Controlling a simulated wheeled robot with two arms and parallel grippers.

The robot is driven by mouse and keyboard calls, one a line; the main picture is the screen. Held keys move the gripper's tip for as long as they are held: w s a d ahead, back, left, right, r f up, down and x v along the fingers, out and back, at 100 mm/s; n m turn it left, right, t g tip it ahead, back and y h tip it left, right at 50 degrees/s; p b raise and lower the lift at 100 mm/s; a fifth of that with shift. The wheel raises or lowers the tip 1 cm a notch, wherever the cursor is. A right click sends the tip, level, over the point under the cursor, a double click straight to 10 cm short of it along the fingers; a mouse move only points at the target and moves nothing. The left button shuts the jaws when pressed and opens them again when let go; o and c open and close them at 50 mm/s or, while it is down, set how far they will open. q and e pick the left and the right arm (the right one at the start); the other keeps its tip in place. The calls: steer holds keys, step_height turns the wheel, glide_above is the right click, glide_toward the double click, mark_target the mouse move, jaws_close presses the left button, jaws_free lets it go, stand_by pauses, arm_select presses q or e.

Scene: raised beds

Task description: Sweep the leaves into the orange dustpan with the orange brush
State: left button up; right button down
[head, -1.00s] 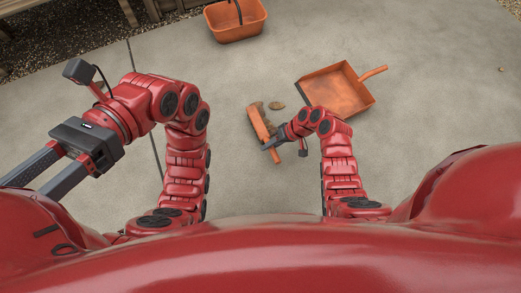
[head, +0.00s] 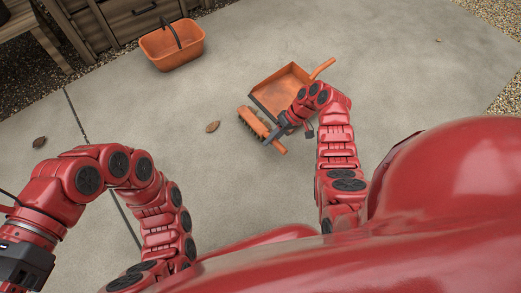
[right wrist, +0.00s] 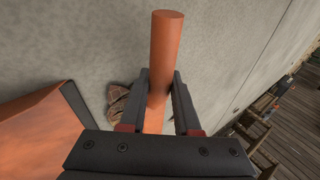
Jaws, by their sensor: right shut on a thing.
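The orange brush (head: 254,122) has dark bristles facing the orange dustpan (head: 280,86), close to its front edge. My right gripper (head: 275,136) is shut on the brush handle; in the right wrist view the orange handle (right wrist: 166,50) passes between the fingers. The dustpan also shows there at the left (right wrist: 35,135). Brown leaves (right wrist: 118,102) lie between the dustpan and the handle, partly hidden by the gripper.
An orange basket (head: 172,46) with a dark handle stands at the back left, near a wooden planter (head: 125,20). Gravel borders the paving at the upper right and left. The paving between the basket and the brush is mostly clear.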

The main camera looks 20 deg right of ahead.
steer(key=d, duration=0.1)
steer(key=w+d, duration=0.1)
steer(key=d, duration=0.2)
steer(key=shift+w+r, duration=0.1)
steer(key=shift+w, duration=0.15)
steer(key=shift+w+d, duration=0.25)
steer(key=shift+d, duration=0.4)
arm_select(q)
steer(key=shift+f+g+h, duration=0.4)
steer(key=shift+f+g, duration=0.05)
steer(key=shift+g, duration=0.05)
arm_select(e)
steer(key=shift+d, duration=0.35)
steer(key=shift+r+p, duration=0.25)
steer(key=shift+p, duration=0.05)
arm_select(q)
steer(key=w+d+r+n+g+p, duration=0.1)
steer(key=w+d+r+g+p, duration=0.1)
steer(key=w+d+r+p, duration=0.1)
steer(key=w+d+r+n+g+p, duration=0.1)
steer(key=w+d+r+p, duration=0.2)
steer(key=r, duration=0.5)
steer(key=shift+w+d+g+y+p, duration=0.4)
steer(key=shift+w+p, duration=0.4)
steer(key=shift+p, duration=0.35)
arm_select(e)
step_height(320, 180, up, 5)
steer(key=s+a, duration=0.1)
steer(key=a, duration=0.2)
steer(key=shift+r, duration=0.15)
